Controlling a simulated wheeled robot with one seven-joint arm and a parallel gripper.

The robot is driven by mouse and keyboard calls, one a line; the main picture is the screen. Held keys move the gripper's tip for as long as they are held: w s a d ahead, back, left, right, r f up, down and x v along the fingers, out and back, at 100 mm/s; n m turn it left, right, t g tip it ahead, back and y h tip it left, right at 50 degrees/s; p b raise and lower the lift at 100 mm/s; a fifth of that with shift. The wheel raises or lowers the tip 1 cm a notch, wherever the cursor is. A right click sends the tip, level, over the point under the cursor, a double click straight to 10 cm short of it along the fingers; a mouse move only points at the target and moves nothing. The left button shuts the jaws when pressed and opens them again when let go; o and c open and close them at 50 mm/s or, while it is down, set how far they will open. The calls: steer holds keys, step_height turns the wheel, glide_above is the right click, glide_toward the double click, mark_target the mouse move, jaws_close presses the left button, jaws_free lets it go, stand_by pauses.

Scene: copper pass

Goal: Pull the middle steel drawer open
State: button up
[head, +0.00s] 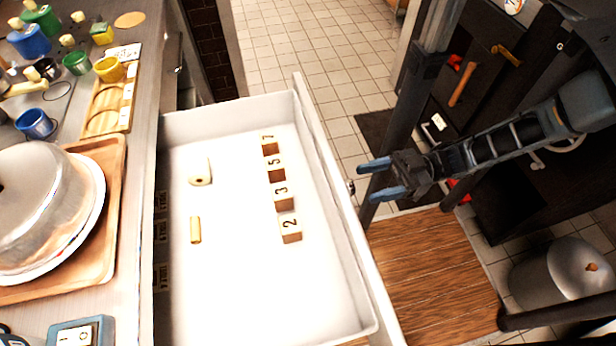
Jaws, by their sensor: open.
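A drawer with a pale interior (250,300) stands far out from the counter front in the head view; whether it is the middle one I cannot tell. Its front panel (328,150) runs along the right side, with a small round knob (350,187) on the outer face. My gripper (366,182), with blue fingertips, is open just right of the knob. Whether a fingertip touches the knob I cannot tell.
Inside the drawer are several numbered wooden blocks (281,200), a cream wedge-like piece (201,173) and a yellow cylinder (195,230). A domed cover (45,205) and cups stand on the counter (140,180). A lidded bin (565,275) is at lower right. Tiled floor (300,50) lies beyond.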

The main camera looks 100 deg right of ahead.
steer(key=s, duration=0.4)
steer(key=shift+s+b, duration=0.15)
steer(key=shift+b, duration=0.25)
steer(key=shift+d+r, duration=0.1)
